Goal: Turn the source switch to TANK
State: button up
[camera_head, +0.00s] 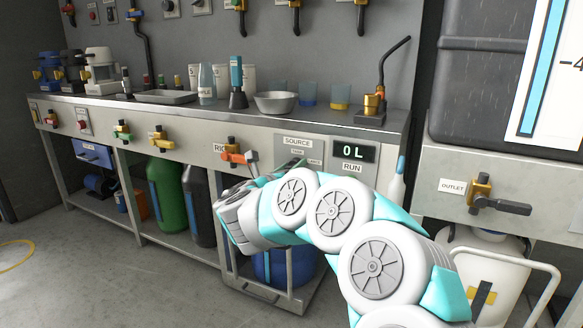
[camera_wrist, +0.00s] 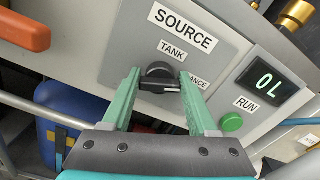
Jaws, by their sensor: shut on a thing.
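The black source switch (camera_wrist: 160,78) sits on a grey panel (camera_wrist: 125,45) under the SOURCE label (camera_wrist: 183,27) in the wrist view. A TANK label (camera_wrist: 172,50) is just above it. A second label (camera_wrist: 194,81), ending in "ANCE", is to its right and partly hidden by a finger. My gripper (camera_wrist: 159,83) has its green fingers either side of the switch and is shut on it. The switch's bar lies roughly level in the wrist view; which label it points to is unclear. In the head view my arm hides the switch, and the SOURCE label (camera_head: 298,142) shows above it.
Right of the switch are a display (camera_wrist: 265,82) reading "0 L" and a green RUN button (camera_wrist: 231,122). An orange-handled valve (camera_head: 236,153) is close on the left in the head view. A metal bowl (camera_head: 275,102) and a brass fitting (camera_head: 373,105) stand on the bench above.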

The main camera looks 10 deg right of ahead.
jog(key=n+p, duration=0.2)
jog(key=n, duration=0.2)
jog(key=shift+a, duration=0.1)
jog(key=n+p, duration=0.2)
jog(key=n, duration=0.2)
jog(key=shift+p, duration=0.3)
jog(key=n+p, duration=0.2)
jog(key=n, duration=0.1)
jog(key=shift+f+n+p, duration=0.2)
jog(key=shift+n+p, duration=0.8)
jog(key=shift+n, duration=0.2)
jog(key=o, duration=1.4)
jog(key=shift+c, duration=0.2)
